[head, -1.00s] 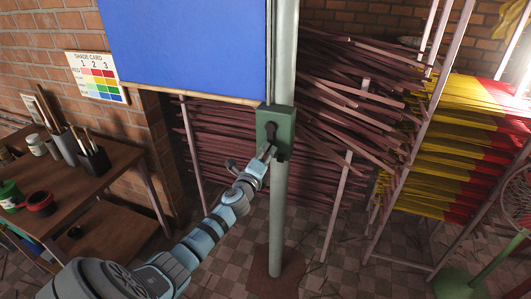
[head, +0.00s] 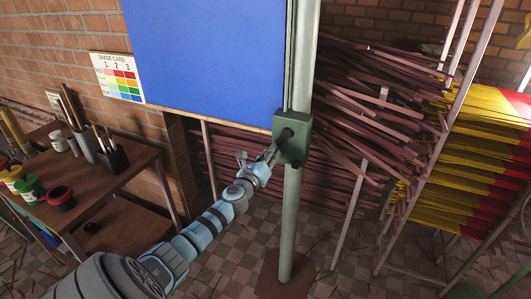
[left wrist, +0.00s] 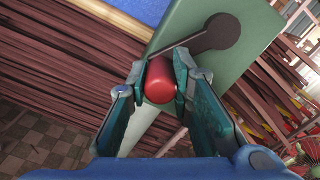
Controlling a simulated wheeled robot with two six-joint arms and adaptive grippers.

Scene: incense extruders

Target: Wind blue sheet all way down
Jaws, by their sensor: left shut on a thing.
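The blue sheet (head: 205,55) hangs beside a grey post (head: 297,215), with a pale wooden bar along its bottom edge. A green winder box (head: 295,138) is fixed on the post, near the sheet's lower right corner. In the left wrist view a dark crank arm (left wrist: 205,38) runs from a round hub on the green box to a red knob (left wrist: 160,80). My left gripper (head: 268,158) is shut on the red knob, one finger on each side of it; it also shows in the left wrist view (left wrist: 162,88). My right gripper is not in view.
A wooden table (head: 120,180) with paint pots and brush holders stands at the left. A shade card (head: 118,78) is on the brick wall. Racks of dark red sticks (head: 350,120) and yellow-red sticks (head: 480,150) stand behind and right of the post.

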